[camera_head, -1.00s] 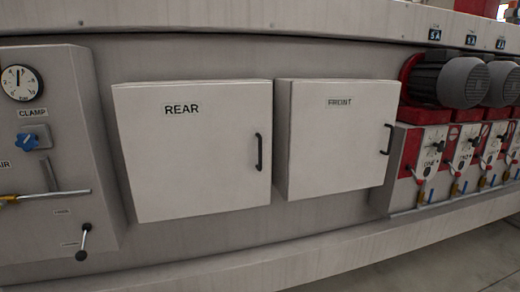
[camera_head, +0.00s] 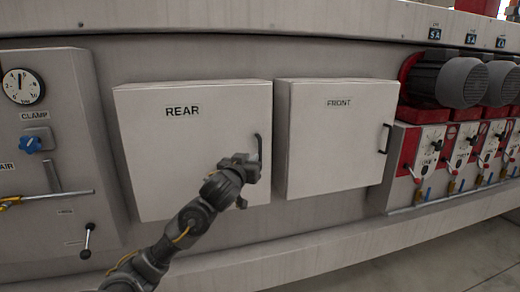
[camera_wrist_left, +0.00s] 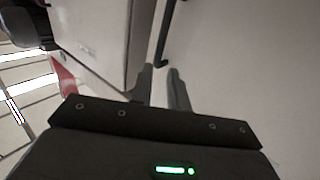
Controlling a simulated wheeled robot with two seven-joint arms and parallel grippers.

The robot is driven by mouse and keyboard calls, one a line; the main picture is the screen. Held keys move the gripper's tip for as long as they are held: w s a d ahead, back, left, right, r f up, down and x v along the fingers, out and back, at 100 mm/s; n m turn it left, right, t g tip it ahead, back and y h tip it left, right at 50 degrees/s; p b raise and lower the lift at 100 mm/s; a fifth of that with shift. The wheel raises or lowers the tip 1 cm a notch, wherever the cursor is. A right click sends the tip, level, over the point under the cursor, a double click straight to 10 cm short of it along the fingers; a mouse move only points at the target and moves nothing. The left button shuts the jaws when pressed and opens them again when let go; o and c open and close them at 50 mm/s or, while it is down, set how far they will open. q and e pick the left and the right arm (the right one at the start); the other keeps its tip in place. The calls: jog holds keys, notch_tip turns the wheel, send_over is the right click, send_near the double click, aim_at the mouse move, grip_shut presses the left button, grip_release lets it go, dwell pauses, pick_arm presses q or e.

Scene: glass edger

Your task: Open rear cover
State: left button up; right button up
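The rear cover (camera_head: 180,155) is a white door labelled REAR, closed, with a black vertical bar handle (camera_head: 258,146) near its right edge. My left gripper (camera_head: 250,167) is in front of the handle's lower part and hides it in the head view. In the left wrist view, the two dark fingers (camera_wrist_left: 160,72) are apart. The handle (camera_wrist_left: 165,35) runs from the top down to the gap between the fingertips. I cannot tell whether they touch it. My right gripper is not in view.
The closed front cover (camera_head: 335,140), with its own black handle, is just right of the rear cover. A clamp panel (camera_head: 60,185) with a gauge stands at the left. Motors (camera_head: 455,80) and red-and-white valve panels are at the right. A ledge runs below.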

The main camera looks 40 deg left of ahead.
aim_at(260, 149)
pick_arm(q)
jog(key=p+x, duration=0.1)
jog(key=x, duration=0.9)
jog(key=shift+w+a+p, duration=0.1)
jog(key=shift+p, duration=0.25)
grip_shut()
